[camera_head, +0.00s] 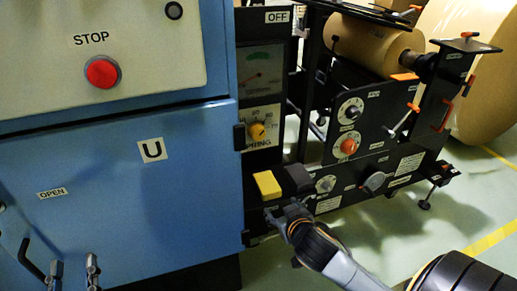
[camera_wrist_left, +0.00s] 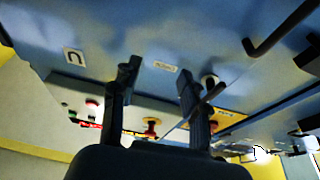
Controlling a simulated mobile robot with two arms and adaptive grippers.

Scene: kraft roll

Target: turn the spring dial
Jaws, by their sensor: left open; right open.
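The spring dial (camera_head: 257,131) is a yellow-orange knob on a pale plate, its lettering partly cut off, on the black panel right of the blue cabinet. My right gripper (camera_head: 281,211) is open and empty, below the dial and just under a yellow block; it is apart from the dial. My left gripper (camera_head: 75,271) is open at the bottom left, in front of the blue cabinet and far from the dial. Its two fingers (camera_wrist_left: 157,82) stand apart with nothing between them in the left wrist view.
The blue cabinet (camera_head: 110,185) carries a red STOP button (camera_head: 102,72) and a bent black handle (camera_head: 31,258). A yellow block (camera_head: 267,185) juts out below the dial. Other knobs, including an orange one (camera_head: 348,146), sit to the right. A kraft roll (camera_head: 372,45) is behind.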

